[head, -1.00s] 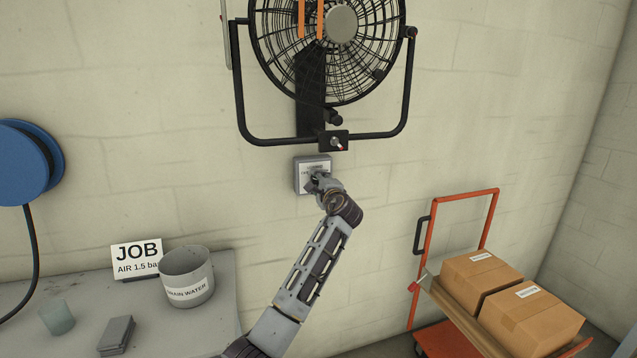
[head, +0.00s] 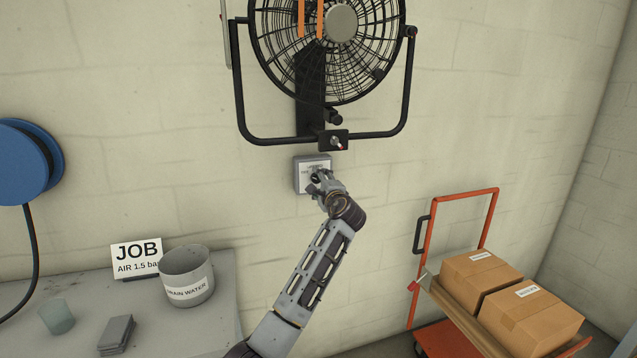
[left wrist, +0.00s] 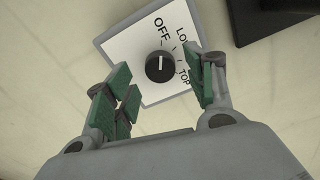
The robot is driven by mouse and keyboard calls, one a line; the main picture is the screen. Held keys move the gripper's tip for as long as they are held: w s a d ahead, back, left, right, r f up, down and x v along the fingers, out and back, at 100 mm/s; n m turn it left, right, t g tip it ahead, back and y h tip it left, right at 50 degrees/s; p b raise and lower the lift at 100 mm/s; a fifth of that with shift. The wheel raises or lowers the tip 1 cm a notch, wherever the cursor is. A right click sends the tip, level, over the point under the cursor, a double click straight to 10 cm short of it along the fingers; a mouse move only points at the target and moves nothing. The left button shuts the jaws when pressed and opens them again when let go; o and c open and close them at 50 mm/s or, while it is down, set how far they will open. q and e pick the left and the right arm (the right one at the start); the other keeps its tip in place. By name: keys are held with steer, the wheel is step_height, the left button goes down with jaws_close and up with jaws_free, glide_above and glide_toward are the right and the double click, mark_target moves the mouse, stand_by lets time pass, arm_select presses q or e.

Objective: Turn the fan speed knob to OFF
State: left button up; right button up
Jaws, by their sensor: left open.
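The fan speed knob (left wrist: 160,67) is a small round black dial on a white-faced grey switch box (left wrist: 133,47). Its white pointer line points up, toward the OFF label; LOW and TOP labels lie to the right. In the head view the box (head: 301,175) is on the wall below the fan, and my gripper partly hides its face. My left gripper (head: 319,184) is in front of the box. In the left wrist view its open green-padded fingers stand on either side of the knob, with visible gaps. My right gripper is not in view.
A black wall fan (head: 340,25) hangs above, its bracket (head: 262,142) just over the box. At left are a blue hose reel (head: 22,165) and a bench (head: 205,330) with a bucket (head: 188,262). An orange cart (head: 470,195) with boxes stands at right.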

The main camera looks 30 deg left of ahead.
arm_select(q)
steer(key=v, duration=1)
steer(key=shift+s, duration=0.15)
stand_by(0.5)
